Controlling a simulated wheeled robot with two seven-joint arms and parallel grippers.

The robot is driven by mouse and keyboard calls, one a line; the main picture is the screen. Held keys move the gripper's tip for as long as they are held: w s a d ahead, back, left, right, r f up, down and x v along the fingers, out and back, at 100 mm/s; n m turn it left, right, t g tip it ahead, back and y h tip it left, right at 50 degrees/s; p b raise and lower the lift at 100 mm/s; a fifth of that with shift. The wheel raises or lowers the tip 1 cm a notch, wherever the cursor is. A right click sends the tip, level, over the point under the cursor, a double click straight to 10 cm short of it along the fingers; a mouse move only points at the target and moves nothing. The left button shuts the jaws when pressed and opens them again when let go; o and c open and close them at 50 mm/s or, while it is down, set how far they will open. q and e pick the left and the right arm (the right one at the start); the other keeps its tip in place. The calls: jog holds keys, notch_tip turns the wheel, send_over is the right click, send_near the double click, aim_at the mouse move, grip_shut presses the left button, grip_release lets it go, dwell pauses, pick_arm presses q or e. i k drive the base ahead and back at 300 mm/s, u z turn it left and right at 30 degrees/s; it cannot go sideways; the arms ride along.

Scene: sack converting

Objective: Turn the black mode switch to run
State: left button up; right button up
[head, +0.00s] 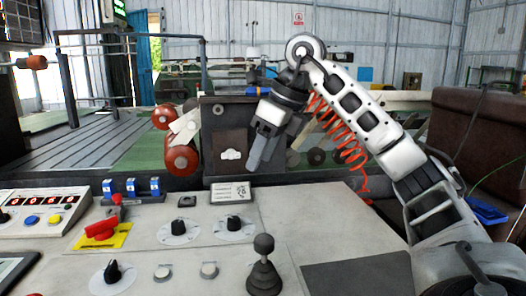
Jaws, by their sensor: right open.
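Several black rotary knobs stand on the light console top, and I cannot read which one is the mode switch. One black knob (178,228) and another black knob (235,223) sit on round white dials in the middle. A larger black knob (112,272) sits on a white dial at the front left. My right gripper (254,163) is open and empty, pointing down above the back of the console, beyond the knobs and apart from them. Its fingers overlap in this view. My left gripper is not in view.
A red rotary switch (101,230) on a yellow plate, a small sign (231,193) and a black joystick (264,268) stand near the knobs. Three blue-topped switches (131,187) stand at the back left.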

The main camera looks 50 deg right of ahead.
aim_at(112, 275)
jog(key=k, duration=1)
